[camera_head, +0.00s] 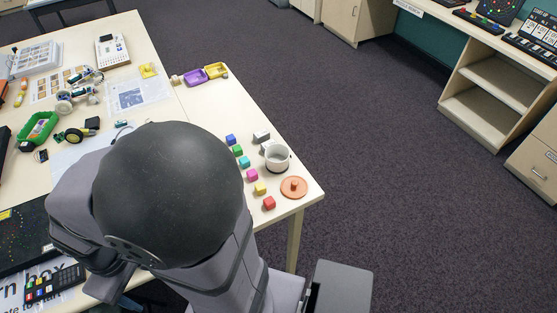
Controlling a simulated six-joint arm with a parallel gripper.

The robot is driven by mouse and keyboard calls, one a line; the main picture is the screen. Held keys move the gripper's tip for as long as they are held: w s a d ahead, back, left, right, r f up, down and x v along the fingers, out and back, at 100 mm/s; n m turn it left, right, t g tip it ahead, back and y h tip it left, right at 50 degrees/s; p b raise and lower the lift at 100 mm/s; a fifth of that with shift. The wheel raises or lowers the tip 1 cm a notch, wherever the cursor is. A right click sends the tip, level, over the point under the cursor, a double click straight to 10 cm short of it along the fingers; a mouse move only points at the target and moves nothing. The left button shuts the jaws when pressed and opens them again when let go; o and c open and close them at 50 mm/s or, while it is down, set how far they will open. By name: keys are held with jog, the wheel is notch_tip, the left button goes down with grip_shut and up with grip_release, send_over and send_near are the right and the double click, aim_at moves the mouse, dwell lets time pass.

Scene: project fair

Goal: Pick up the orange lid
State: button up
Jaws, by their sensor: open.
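The orange lid (291,192) is a flat round disc with a small knob on top. It lies on the table (299,203) near its front right corner. A white round pot (278,159) stands just behind the lid, apart from it. My own arm, with a large dark rounded cap, fills the lower middle of the view, left of the lid. My gripper does not show; the arm hides whatever is behind it.
Several coloured blocks stand in a row left of the lid, the red one (269,203) closest. A grey block (262,135) is behind the pot. Purple (194,77) and yellow (215,70) trays lie farther back. Open floor (400,200) lies right of the table.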

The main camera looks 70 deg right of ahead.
jog(key=o, duration=0.7)
jog(key=shift+c, duration=0.2)
